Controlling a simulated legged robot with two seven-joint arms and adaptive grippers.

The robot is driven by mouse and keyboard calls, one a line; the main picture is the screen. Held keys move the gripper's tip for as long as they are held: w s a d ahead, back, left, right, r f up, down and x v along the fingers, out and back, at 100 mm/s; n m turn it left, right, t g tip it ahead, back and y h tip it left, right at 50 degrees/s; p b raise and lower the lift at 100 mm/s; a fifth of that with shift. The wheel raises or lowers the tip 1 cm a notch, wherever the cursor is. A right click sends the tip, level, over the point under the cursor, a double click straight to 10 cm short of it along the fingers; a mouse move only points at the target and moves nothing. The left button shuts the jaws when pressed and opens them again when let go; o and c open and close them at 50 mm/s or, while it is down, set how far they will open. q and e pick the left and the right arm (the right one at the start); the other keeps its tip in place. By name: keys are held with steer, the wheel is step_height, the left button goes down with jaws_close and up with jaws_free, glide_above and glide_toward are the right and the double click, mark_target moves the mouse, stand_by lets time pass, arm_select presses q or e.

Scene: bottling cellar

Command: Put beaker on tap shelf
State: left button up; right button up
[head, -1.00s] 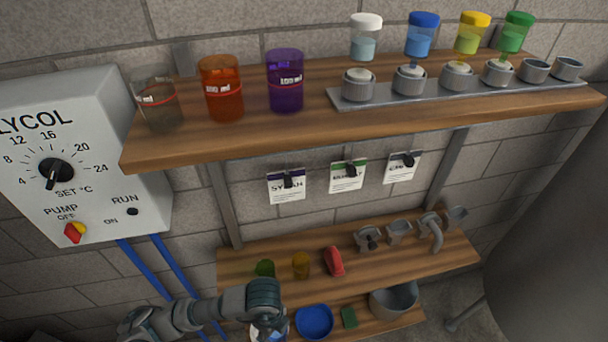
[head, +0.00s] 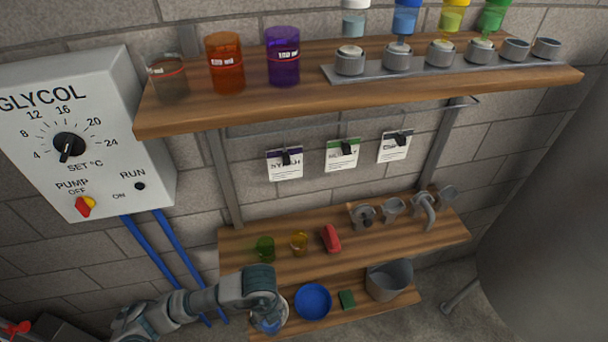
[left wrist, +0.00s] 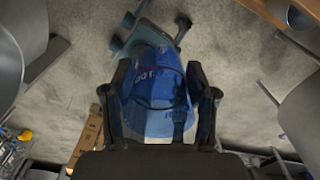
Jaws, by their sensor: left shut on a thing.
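My left gripper (left wrist: 157,98) is shut on a blue see-through beaker (left wrist: 152,108) with white marking, its fingers on either side of it. In the head view my left gripper (head: 268,302) is low, in front of the lower shelves and left of the blue bowl; the arm mostly hides what it holds. The tap shelf (head: 285,268) is the middle wooden board, with grey metal taps and fittings (head: 424,210) at its right. A green cup (head: 265,248), a yellow cup (head: 299,243) and a red object (head: 330,238) stand on its left half. My right gripper is not in view.
The upper shelf (head: 350,100) holds clear, orange and purple beakers and a rack of jars, above the tap shelf. Tags hang between them. The lowest board (head: 375,312) holds a blue bowl (head: 313,301), a green block and a grey bucket (head: 389,281). A control box (head: 70,130) is left.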

arm_select(q)
steer(key=m, duration=0.3)
steer(key=shift+w+a, duration=0.35)
steer(key=shift+w, duration=0.05)
steer(key=w+a+r+n+b, duration=0.1)
steer(key=w+a+n, duration=0.4)
steer(key=n, duration=1.1)
steer(key=w+a+r+n+b, duration=0.1)
steer(key=w+a+n, duration=0.4)
steer(key=w+n, duration=0.4)
steer(key=n, duration=0.7)
steer(key=shift+w+r, duration=0.15)
steer(key=shift+w, duration=0.05)
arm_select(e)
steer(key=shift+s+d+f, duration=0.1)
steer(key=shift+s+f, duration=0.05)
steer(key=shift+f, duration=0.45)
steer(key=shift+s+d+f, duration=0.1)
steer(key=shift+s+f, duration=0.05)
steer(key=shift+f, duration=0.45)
